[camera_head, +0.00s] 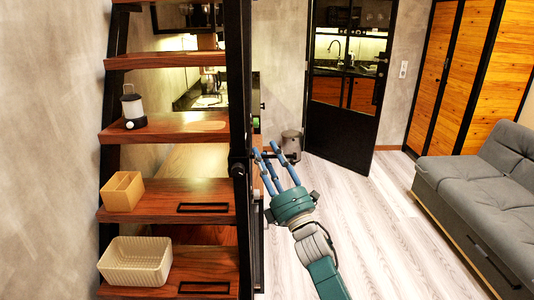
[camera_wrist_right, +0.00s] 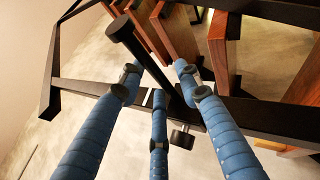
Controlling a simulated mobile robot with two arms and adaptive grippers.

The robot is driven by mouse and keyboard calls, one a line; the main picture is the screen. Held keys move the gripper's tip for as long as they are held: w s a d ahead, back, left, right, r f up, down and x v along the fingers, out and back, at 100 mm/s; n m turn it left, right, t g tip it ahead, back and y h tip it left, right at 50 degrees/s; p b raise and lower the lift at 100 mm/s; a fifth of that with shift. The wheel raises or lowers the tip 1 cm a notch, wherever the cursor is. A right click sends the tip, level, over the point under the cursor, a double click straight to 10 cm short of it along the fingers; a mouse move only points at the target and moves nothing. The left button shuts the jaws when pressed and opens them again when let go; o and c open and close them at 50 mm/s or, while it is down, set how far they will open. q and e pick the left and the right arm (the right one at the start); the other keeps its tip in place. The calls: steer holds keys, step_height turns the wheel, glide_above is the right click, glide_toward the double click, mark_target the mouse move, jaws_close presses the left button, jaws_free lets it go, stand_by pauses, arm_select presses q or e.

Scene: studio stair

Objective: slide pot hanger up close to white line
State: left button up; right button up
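The pot hanger (camera_wrist_right: 148,62) is a black rod with a round disc end in the right wrist view. It reaches from the upper left down to a black rail (camera_wrist_right: 95,88) of the stair frame. A short white mark (camera_wrist_right: 148,98), likely the white line, shows on the rail close to the hanger's lower end. My right gripper (camera_head: 267,153) is beside the stair's black post in the head view. Its blue fingers (camera_wrist_right: 158,82) are spread around the hanger, open, with no clear grip on it. In the head view the hanger is small and partly hidden by the fingers. My left gripper is out of view.
Wooden stair treads (camera_head: 190,125) hold a lantern (camera_head: 133,108), a wooden box (camera_head: 123,191) and a cream basket (camera_head: 136,260). A grey bin (camera_head: 291,142) stands behind my right gripper. A grey sofa (camera_head: 480,190) is at right. The floor (camera_head: 370,215) between is clear.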

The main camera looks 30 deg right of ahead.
mark_target(268, 156)
steer(key=shift+w, duration=0.15)
jaws_close()
step_height(268, 156, up, 5)
steer(key=p, duration=0.3)
steer(key=shift+f, duration=0.15)
jaws_free()
steer(key=shift+f, duration=0.15)
